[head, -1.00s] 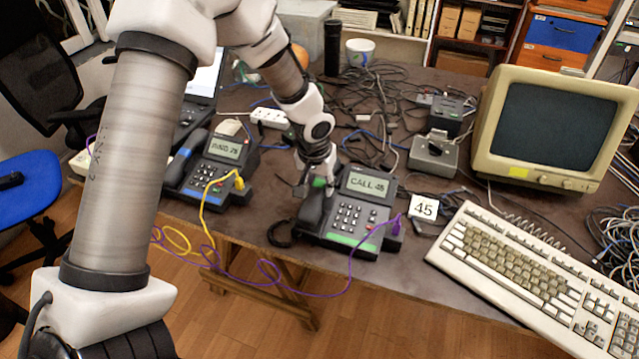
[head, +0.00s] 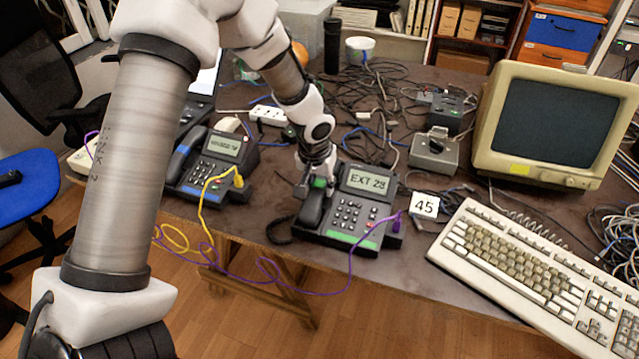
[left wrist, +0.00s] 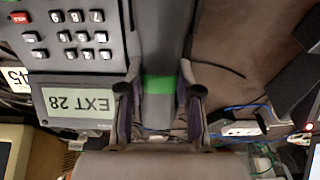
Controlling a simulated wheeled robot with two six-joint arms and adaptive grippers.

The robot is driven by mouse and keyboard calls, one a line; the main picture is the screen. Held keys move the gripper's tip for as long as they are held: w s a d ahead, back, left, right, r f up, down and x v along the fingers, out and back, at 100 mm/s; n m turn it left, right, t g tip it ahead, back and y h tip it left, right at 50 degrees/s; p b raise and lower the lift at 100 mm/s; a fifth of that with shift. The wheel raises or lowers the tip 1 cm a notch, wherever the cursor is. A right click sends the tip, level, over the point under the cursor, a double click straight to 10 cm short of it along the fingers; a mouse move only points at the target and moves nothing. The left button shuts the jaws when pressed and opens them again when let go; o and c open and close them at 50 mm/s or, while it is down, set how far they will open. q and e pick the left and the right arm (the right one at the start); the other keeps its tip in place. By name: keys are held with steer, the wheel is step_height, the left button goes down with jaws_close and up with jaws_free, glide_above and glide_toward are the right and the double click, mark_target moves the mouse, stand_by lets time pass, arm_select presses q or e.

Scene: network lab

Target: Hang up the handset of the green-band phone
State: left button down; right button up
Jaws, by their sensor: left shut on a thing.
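The green-band phone (head: 352,222) stands on the table, its screen reading EXT 28, with a green strip along its front edge. Its dark handset (head: 312,208) lies along the left side of the phone; I cannot tell whether it is fully seated in the cradle. My left gripper (head: 318,184) is at the far end of the handset. In the left wrist view, both fingers (left wrist: 158,105) are shut on the handset (left wrist: 162,40), one on each side, by its green band. My right gripper is not in view.
A blue-band phone (head: 212,165) stands to the left, with a yellow cable. A 45 card (head: 424,206), a grey box (head: 434,152), a keyboard (head: 530,270) and a monitor (head: 545,125) are to the right. Tangled cables lie behind.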

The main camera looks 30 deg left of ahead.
arm_select(q)
steer(key=c, duration=0.7)
jaws_free()
steer(key=v, duration=1.2)
